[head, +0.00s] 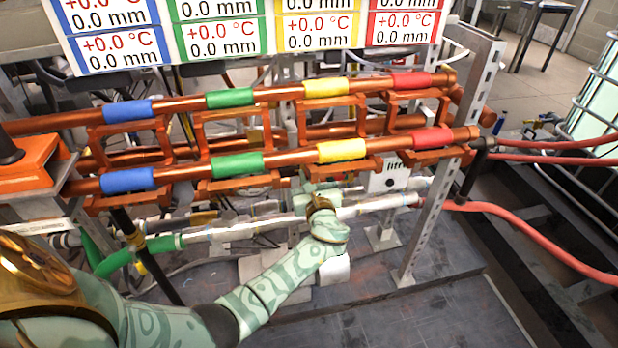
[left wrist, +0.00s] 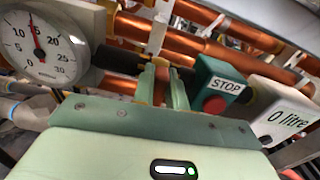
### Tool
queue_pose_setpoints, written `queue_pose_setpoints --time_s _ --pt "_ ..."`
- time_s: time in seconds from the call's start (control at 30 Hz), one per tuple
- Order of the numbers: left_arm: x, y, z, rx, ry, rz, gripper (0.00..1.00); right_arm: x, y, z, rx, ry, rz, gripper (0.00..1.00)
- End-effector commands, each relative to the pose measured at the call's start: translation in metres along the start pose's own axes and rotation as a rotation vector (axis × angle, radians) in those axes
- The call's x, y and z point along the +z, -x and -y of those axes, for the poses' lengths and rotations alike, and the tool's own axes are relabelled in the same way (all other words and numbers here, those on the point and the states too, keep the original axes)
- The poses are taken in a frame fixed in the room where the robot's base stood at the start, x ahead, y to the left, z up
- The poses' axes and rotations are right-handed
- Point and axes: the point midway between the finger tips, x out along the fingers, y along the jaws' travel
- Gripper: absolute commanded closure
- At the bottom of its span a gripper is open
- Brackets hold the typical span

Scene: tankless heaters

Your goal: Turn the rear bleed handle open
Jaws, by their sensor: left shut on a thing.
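A dark bar (left wrist: 118,60) runs behind the fingers, between a gauge and a green box. My right gripper is not in view.
A round gauge (left wrist: 40,46) stands left of the fingers. A green box with a red STOP button (left wrist: 215,105) and a white litre counter (left wrist: 285,108) are close on the right. Copper pipes (head: 283,95) cross above the hand; a metal post (head: 428,220) stands right.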

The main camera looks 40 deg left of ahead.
Motion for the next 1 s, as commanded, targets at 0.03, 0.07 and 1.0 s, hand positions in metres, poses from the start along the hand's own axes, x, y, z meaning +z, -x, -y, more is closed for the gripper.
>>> queue_pose_setpoints --time_s 0.03,0.07,1.0 --pt "-0.003 0.001 0.000 0.000 0.022 -0.005 1.00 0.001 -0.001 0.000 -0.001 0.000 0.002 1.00" --pt "-0.004 0.001 -0.001 0.000 0.040 -0.005 1.00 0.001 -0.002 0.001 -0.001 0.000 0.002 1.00" --pt "-0.015 0.002 -0.012 0.003 0.896 -0.010 1.00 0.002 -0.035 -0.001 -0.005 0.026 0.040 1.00"
